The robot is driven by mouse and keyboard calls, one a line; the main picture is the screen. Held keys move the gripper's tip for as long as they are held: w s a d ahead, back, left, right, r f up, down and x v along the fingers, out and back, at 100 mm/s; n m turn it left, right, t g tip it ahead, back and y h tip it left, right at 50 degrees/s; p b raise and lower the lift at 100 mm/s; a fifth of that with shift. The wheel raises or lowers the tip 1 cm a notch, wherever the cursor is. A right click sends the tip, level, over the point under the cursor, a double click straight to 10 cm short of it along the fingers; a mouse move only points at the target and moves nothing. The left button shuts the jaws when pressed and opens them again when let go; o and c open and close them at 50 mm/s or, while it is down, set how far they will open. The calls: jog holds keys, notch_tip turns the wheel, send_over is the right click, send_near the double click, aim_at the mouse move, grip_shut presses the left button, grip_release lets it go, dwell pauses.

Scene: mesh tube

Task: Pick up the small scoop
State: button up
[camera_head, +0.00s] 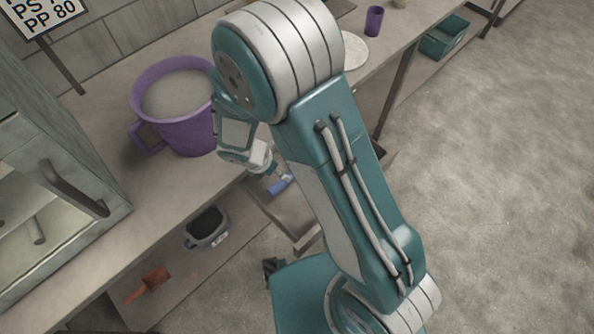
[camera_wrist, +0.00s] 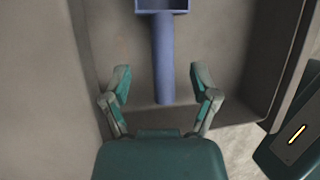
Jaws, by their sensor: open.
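A small blue scoop (camera_wrist: 162,55) lies in an open grey drawer (camera_wrist: 223,70), and its handle points toward my gripper in the wrist view. Part of its square head is cut off by the top edge of that view. My gripper (camera_wrist: 160,82) is open, with one finger on each side of the handle and neither seen touching it. In the head view the blue scoop (camera_head: 279,186) shows just below my gripper (camera_head: 268,170). The height between them is hard to tell.
A large purple jug (camera_head: 185,130) with pale contents stands on the bench left of my arm. A cabinet (camera_head: 75,160) with a handle is at the left. An orange scoop (camera_head: 148,284) and a dark container (camera_head: 207,227) are below the bench top. The floor at right is clear.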

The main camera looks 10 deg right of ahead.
jog(key=x, duration=0.5)
jog(key=shift+d+f, duration=0.1)
jog(key=shift+d, duration=0.2)
jog(key=shift+w+d+f, duration=0.1)
jog(key=shift+f, duration=0.3)
grip_shut()
